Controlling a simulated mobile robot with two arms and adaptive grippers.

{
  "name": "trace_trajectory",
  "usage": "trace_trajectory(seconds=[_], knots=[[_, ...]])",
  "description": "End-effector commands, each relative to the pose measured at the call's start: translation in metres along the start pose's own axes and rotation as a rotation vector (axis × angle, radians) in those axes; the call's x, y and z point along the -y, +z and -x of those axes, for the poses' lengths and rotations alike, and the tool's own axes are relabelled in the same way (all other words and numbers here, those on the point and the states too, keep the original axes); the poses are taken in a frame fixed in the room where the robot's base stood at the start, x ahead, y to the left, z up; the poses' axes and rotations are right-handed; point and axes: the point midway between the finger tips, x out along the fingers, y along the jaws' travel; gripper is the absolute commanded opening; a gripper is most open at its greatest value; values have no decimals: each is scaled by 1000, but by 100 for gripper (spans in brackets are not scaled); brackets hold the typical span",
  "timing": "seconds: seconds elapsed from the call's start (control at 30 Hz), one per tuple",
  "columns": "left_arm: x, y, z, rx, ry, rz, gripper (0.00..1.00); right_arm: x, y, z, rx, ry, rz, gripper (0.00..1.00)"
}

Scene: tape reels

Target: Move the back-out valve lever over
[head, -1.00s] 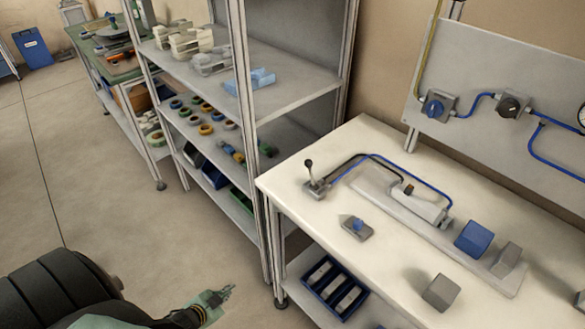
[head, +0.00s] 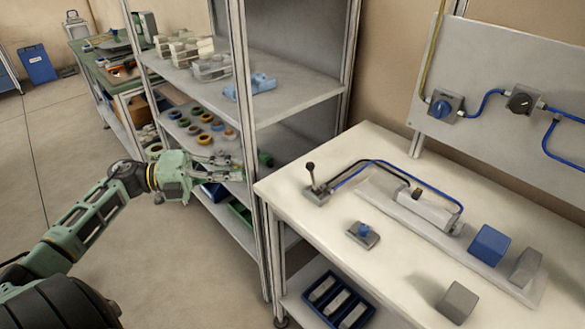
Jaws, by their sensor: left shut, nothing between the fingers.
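The valve lever (head: 311,173) is a short dark stick with a round black knob. It stands nearly upright on a small grey valve block (head: 316,195) at the left end of the white bench. A black hose and a blue hose run from the block to a grey cylinder unit (head: 424,208). My left gripper (head: 238,166) is green with grey fingers, shut and empty. It is in front of the shelf rack, left of the bench and apart from the lever, with the fingers pointing right. My right gripper is out of view.
The shelf rack (head: 285,101) with its upright posts stands close behind my left gripper. On the white bench (head: 405,275) are a blue-button box (head: 363,234), a blue block (head: 489,244) and grey blocks (head: 457,301). A panel (head: 495,70) with knobs stands behind. Floor at left is clear.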

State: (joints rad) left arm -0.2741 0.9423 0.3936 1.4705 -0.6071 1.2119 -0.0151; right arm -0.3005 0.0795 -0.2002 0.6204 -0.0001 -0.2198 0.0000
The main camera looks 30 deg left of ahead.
Motion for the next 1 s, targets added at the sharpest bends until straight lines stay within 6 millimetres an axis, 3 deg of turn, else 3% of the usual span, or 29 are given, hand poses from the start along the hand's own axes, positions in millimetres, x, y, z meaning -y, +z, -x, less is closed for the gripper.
trace_trajectory(seconds=[0.23, 0.37, 0.8, 1.0], knots=[[0, 1, -2, 3, -2, 3, 0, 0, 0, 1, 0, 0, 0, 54], [1, 1, -14, 4, -4, 2, 0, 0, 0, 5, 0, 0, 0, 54], [4, 2, -104, 4, -7, 2, 0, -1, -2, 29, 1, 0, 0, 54], [2, 2, -131, 6, -5, 4, 0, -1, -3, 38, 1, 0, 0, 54]])
